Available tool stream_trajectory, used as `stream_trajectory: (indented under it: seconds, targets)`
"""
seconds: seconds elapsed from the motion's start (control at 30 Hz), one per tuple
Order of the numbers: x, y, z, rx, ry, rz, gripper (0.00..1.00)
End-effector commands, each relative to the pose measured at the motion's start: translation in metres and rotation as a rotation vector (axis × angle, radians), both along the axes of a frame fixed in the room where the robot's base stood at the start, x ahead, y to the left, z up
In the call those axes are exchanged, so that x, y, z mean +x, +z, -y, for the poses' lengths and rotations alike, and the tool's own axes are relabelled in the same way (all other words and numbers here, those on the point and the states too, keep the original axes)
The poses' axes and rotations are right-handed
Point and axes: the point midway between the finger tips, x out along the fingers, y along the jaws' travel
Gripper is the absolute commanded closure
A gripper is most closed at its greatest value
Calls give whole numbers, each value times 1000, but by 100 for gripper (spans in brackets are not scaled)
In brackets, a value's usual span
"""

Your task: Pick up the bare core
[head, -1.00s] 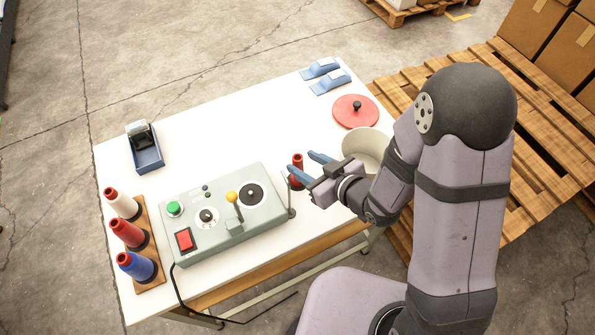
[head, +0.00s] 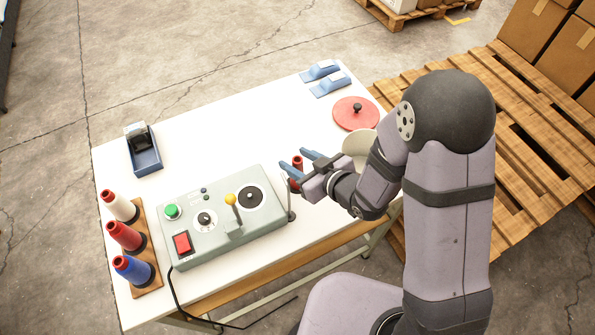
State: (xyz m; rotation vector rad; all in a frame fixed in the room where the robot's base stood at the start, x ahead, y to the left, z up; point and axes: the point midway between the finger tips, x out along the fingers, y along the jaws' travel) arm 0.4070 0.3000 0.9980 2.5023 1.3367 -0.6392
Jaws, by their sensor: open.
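The bare core, a small red cone (head: 297,164), stands upright on the white table just right of the grey control box. My gripper (head: 293,161) is open, with its two blue fingers pointing left at the core. The core shows between or just behind the fingers, and its lower part is hidden by the near finger. I cannot tell whether the fingers touch it.
The control box (head: 222,222) with a yellow-knobbed lever stands left of the gripper. A cream bin (head: 358,143) is partly hidden behind my arm, near a red lid (head: 355,113). A wooden rack (head: 147,277) holds wound cones at left.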

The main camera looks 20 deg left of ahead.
Motion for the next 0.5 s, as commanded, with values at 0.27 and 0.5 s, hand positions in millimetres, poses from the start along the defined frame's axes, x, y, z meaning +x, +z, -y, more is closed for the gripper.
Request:
stream_trajectory:
  seconds: [0.27, 0.5]
  targets:
    - [13, -10, -22, -1, 2, -1, 57]
    - [18, -16, -29, 0, 1, 0, 57]
